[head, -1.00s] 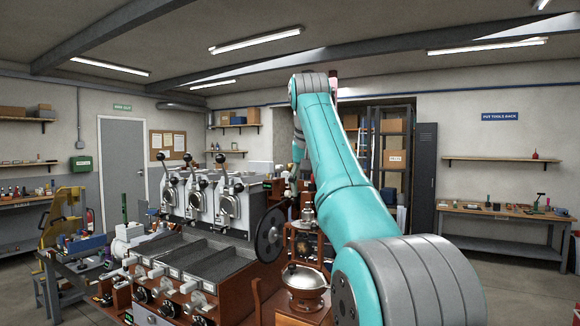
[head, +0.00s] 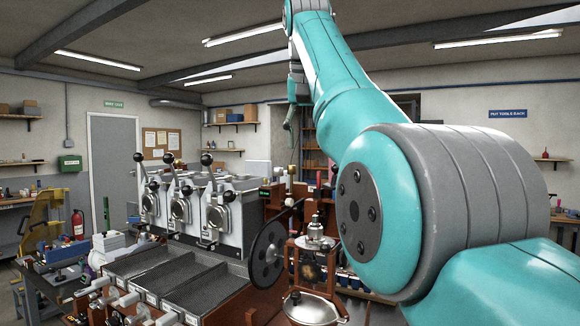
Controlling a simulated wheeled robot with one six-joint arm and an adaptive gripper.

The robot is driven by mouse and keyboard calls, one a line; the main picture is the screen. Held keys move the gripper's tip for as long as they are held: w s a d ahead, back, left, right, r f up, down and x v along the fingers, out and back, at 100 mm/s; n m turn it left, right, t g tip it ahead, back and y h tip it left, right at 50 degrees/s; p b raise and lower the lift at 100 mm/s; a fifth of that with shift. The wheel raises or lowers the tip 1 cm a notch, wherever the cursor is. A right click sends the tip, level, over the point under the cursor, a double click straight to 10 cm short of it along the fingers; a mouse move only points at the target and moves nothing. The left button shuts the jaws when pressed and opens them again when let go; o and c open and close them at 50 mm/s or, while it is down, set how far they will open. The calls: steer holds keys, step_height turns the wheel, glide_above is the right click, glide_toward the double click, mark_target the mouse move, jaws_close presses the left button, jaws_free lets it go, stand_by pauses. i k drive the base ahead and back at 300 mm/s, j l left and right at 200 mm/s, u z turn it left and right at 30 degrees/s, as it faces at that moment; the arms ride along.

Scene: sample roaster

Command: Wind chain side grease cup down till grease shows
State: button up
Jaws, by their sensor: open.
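The sample roaster (head: 205,215) stands left of centre in the head view, with several silver drum fronts and black-knobbed levers. A dark wheel (head: 268,249) is at its right end. Beside the wheel, a brown stand carries a small silver fitting (head: 315,228); I cannot tell whether this is a grease cup. I cannot make out the chain side grease cup or any grease. My gripper (head: 287,126) hangs small and far off above the right end of the roaster, apart from the things below. It is open, with nothing seen in it.
Dark cooling trays (head: 160,278) with handles fill the front left. A round metal lid (head: 311,308) is low in front. A yellow press (head: 42,220) stands at the left. My arm hides much of the right side. Air above the roaster is clear.

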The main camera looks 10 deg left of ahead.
mark_target(291, 169)
steer(key=i+j, duration=0.15)
steer(key=i, duration=0.3)
steer(key=i+j, duration=0.15)
steer(key=i, duration=0.25)
steer(key=i+j, duration=0.15)
steer(key=i, duration=0.3)
steer(key=l, duration=0.25)
steer(key=i, duration=0.05)
